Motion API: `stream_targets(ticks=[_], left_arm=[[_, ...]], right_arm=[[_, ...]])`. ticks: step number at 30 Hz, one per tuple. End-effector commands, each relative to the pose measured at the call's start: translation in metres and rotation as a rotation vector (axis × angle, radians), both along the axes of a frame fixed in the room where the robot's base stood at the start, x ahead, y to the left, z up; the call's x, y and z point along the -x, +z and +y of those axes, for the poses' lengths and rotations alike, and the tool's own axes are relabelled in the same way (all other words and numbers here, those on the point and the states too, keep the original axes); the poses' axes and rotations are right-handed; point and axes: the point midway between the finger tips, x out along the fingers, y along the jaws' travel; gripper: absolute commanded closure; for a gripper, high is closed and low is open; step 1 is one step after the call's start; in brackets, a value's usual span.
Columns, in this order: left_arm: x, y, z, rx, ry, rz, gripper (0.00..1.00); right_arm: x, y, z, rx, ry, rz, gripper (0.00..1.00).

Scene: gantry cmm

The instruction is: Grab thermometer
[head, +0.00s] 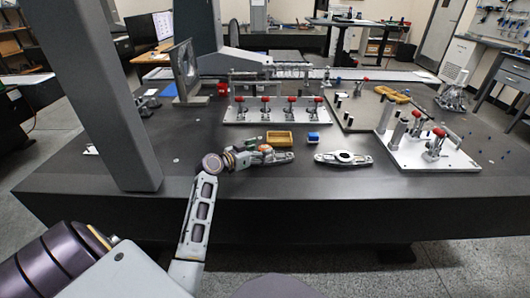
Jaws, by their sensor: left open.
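My left arm comes in from the lower left, and its gripper (266,156) is over the near part of the dark granite table (235,180). The gripper is open. A small orange and green patch shows at the gripper, too small to identify. No thermometer can be made out for certain; a small blue and white item (313,137) lies just beyond and right of the gripper, apart from it. My right gripper is not in view.
A silver bracket (345,158) lies to the right of the gripper. A wooden tray (279,138) is just behind it. Plates with red-handled clamps (276,117) stand behind and at right (430,155). A grey column (105,90) rises at left. The front table strip is clear.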

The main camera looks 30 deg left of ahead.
Motion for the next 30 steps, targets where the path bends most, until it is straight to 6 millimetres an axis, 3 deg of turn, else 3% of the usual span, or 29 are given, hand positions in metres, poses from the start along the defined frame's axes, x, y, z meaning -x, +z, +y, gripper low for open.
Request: stream_targets(ticks=[9,24,30], left_arm=[[-0.018,-0.004,-0.004,0.001,0.0,0.001,0.27],[-0.019,-0.004,-0.004,0.0,0.001,0.001,0.27],[-0.019,-0.004,-0.004,0.0,0.0,0.001,0.53]], right_arm=[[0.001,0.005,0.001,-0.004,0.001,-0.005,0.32],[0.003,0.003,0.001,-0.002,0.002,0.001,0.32],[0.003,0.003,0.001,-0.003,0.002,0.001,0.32]])
